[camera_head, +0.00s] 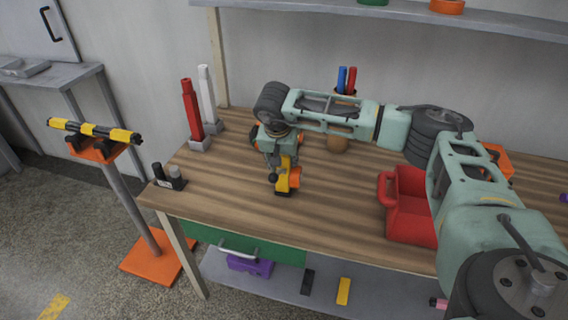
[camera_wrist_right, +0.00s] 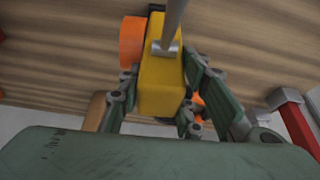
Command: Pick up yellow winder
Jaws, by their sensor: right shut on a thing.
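The yellow winder (camera_head: 283,177), with an orange part on its side, is at my right gripper above the left part of the wooden workbench (camera_head: 330,225). My right gripper (camera_head: 281,165) points down and is shut on the winder. In the right wrist view the yellow winder (camera_wrist_right: 162,80) fills the space between the green fingers (camera_wrist_right: 165,95), with its orange knob (camera_wrist_right: 132,42) on the left. In the head view the winder's lower end is close to the bench top; I cannot tell whether it touches. My left gripper is not in view.
A red and a white post (camera_head: 192,112) stand at the bench's back left. A red bin (camera_head: 405,205) is at the right, near my arm. Small dark and white items (camera_head: 168,177) sit at the left corner. A stand with a black and yellow bar (camera_head: 95,131) is left of the bench.

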